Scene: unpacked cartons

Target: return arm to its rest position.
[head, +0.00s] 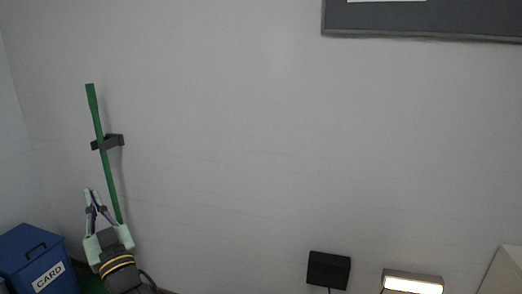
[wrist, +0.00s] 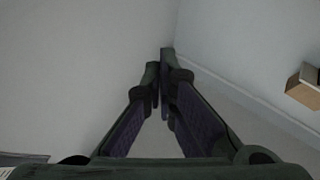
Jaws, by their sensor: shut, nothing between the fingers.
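My gripper (head: 92,193) is at the lower left in the head view, pointing up in front of the grey wall. The rest of my arm runs out of the head view at the bottom.
A green pole (head: 97,120) leans in a dark wall bracket (head: 114,141) just behind my gripper. A blue bin (head: 28,247) labelled CARD stands to its left. A black box (head: 328,270) and a lit lamp (head: 412,283) are right. A brown box (wrist: 303,90) shows in the wrist view.

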